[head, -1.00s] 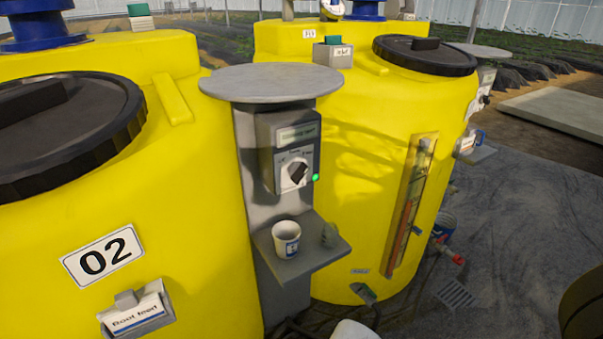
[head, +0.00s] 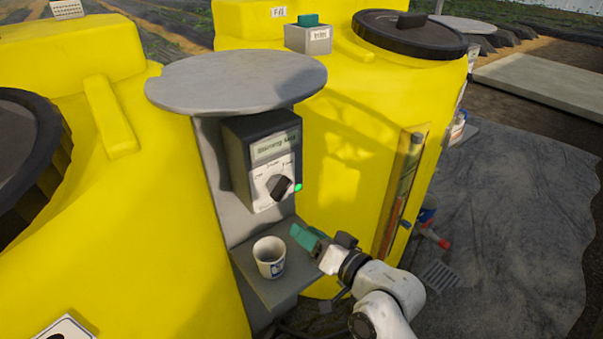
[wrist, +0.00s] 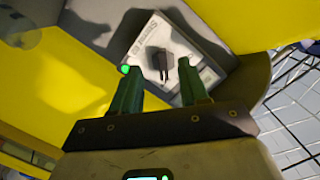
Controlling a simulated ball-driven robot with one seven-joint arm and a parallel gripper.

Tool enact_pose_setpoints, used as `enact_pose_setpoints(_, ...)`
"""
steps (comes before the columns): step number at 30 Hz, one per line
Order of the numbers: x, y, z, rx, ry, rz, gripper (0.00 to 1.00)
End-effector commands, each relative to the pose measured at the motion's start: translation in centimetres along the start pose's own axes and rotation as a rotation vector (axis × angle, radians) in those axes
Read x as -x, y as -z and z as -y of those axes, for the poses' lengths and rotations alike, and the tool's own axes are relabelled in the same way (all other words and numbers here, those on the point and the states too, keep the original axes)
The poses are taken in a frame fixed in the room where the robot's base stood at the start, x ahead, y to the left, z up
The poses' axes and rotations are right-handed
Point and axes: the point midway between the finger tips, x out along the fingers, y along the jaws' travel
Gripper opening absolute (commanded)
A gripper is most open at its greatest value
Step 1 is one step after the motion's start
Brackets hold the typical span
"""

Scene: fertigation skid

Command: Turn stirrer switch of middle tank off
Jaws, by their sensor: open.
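A white cup (head: 270,257) stands on the grey shelf (head: 285,290) below the box, left of my gripper. A round grey top (head: 238,80) overhangs the box. A sight gauge (head: 402,190) is on the right tank (head: 350,130). Open floor (head: 510,220) lies right.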

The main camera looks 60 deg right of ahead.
Motion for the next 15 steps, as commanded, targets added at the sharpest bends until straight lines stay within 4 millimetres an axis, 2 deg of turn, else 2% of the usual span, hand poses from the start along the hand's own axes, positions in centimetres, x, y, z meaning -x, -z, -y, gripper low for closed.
enact_pose_setpoints(1, 0.1, 1.3, 0.1, -0.026, 0.013, -0.05, 0.44)
enact_pose_setpoints(3, 0.3, 2.3, 0.2, -0.051, 0.027, -0.095, 0.44)
enact_pose_setpoints(8, -0.2, 3.2, 0.4, -0.068, 0.038, -0.129, 0.44)
enact_pose_setpoints(15, -3.8, 3.8, 0.6, -0.066, 0.039, -0.128, 0.44)
